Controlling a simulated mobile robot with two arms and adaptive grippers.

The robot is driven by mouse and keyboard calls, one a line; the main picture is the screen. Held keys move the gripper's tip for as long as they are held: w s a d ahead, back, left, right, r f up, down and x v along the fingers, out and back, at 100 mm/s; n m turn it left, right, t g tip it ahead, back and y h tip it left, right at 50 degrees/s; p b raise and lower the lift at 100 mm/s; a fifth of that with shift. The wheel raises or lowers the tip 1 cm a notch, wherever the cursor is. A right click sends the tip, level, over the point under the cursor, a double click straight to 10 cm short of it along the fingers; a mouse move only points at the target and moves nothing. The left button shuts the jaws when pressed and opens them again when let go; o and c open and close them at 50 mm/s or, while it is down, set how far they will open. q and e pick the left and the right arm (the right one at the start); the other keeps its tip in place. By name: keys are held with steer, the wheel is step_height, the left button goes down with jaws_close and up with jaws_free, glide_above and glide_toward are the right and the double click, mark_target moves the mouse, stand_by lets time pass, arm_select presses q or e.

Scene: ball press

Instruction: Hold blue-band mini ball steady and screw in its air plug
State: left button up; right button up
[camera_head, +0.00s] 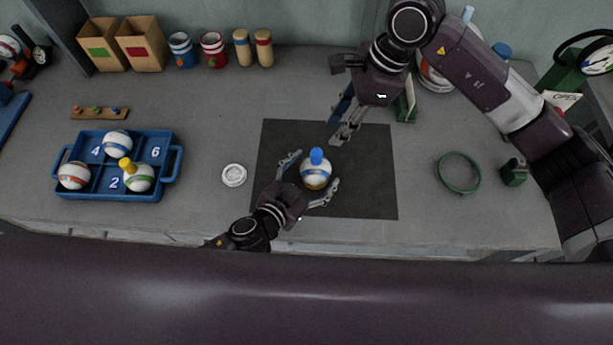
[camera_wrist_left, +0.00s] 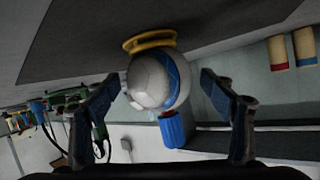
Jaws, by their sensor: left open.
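The blue-band mini ball (camera_head: 315,178) is white with a blue band and sits on the dark mat (camera_head: 275,140). In the left wrist view the ball (camera_wrist_left: 150,80) rests on a yellow ring (camera_wrist_left: 150,41). The blue air plug (camera_head: 316,155) stands up from the ball's top; how deep it sits is unclear. It also shows in the wrist view (camera_wrist_left: 173,128). My left gripper (camera_head: 313,172) is open, with one finger on each side of the ball; contact is unclear. My right gripper (camera_head: 339,138) is above the mat, behind and right of the ball, its fingers seen from the side.
A blue numbered tray (camera_head: 176,170) with several balls stands at left. A white round lid (camera_head: 233,175) lies left of the mat. A green ring (camera_head: 460,172) and a small dark green object (camera_head: 514,173) lie at right. Boxes, mugs and cylinders line the back.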

arm_select(q)
steer(key=shift+w+d+f, duration=0.15)
steer(key=shift+w+d, duration=0.1)
steer(key=shift+w, duration=0.1)
